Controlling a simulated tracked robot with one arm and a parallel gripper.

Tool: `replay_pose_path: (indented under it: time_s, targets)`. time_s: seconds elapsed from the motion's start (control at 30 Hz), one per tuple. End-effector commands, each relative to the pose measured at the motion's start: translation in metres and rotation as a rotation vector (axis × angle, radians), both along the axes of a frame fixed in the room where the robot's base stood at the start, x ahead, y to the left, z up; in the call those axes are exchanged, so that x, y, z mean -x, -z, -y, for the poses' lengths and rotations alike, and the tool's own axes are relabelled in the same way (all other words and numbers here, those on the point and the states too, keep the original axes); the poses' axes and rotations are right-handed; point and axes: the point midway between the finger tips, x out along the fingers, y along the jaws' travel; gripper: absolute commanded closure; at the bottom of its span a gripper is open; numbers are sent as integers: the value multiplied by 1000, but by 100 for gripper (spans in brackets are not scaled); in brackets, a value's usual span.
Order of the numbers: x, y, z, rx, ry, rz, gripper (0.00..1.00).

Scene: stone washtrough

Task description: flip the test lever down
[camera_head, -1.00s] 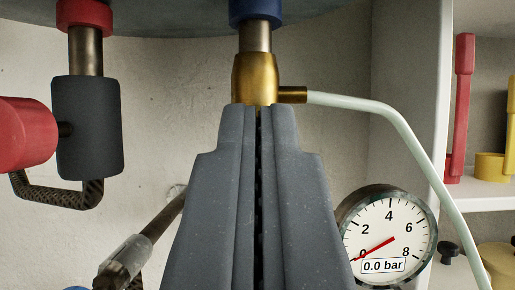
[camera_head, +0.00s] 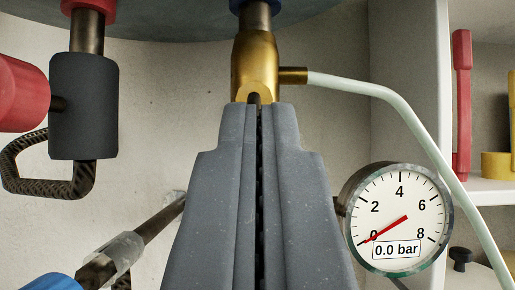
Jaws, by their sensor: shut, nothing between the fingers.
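My gripper (camera_head: 257,106) is shut and empty, pointing away from me, with its tips in front of the lower end of a brass fitting (camera_head: 255,62). A small dark stub (camera_head: 256,98) with a brass rim shows on the fitting right above the tips. It may be the test lever, but its lower part is hidden behind my fingers, and I cannot tell whether they touch it. A round pressure gauge (camera_head: 400,205) at the right reads 0.0 bar, its red needle near 0.
A pale tube (camera_head: 365,87) runs from the fitting down to the right. At the left are a red cylinder (camera_head: 18,93), a dark block (camera_head: 83,106) and a braided hose (camera_head: 50,190). A metal pipe (camera_head: 140,242) lies lower left. Shelves with red and yellow parts stand at right.

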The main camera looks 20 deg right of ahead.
Motion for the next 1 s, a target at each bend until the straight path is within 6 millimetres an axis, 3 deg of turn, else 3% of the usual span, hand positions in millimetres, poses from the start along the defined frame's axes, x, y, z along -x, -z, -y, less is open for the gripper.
replay_pose_path:
  time_s: [0.1,0.63,0.77,0.97,1.0]
  targets:
    - [-2,8,0,-2,-1,0,100]
    - [-4,9,1,0,0,-6,100]
    - [0,1,0,-1,1,-4,100]
    - [13,-29,-3,-2,4,5,100]
    - [17,-20,-6,0,2,1,100]
